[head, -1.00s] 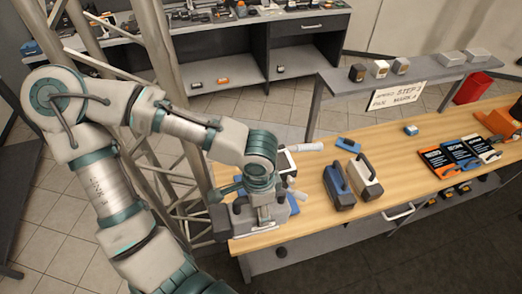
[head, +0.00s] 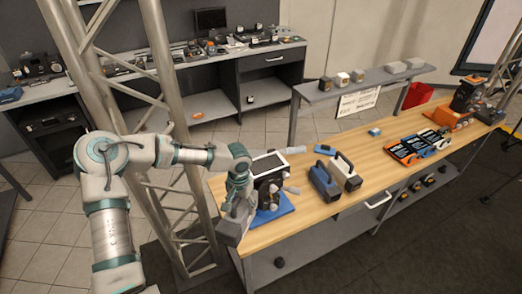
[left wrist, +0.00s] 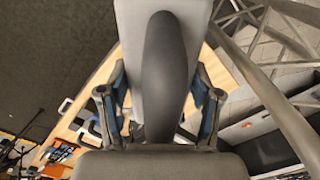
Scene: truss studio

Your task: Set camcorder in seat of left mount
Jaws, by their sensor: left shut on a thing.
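My left gripper (head: 234,208) is shut on a grey camcorder (head: 231,232), held beside the table's left end. In the left wrist view the camcorder's dark, rounded handle (left wrist: 164,75) runs between the two fingers, with its pale grey body behind. The left mount (head: 268,183), dark with a pale top and side knobs, stands on a blue base (head: 272,214) at the left end of the table. The held camcorder is left of the mount and looks apart from it. The mount's seat is not clearly visible. My right gripper is not in view.
Two handled camcorders (head: 324,184) (head: 346,172) stand on the wooden table (head: 300,217) right of the mount. A metal truss (head: 178,190) rises close behind my left arm.

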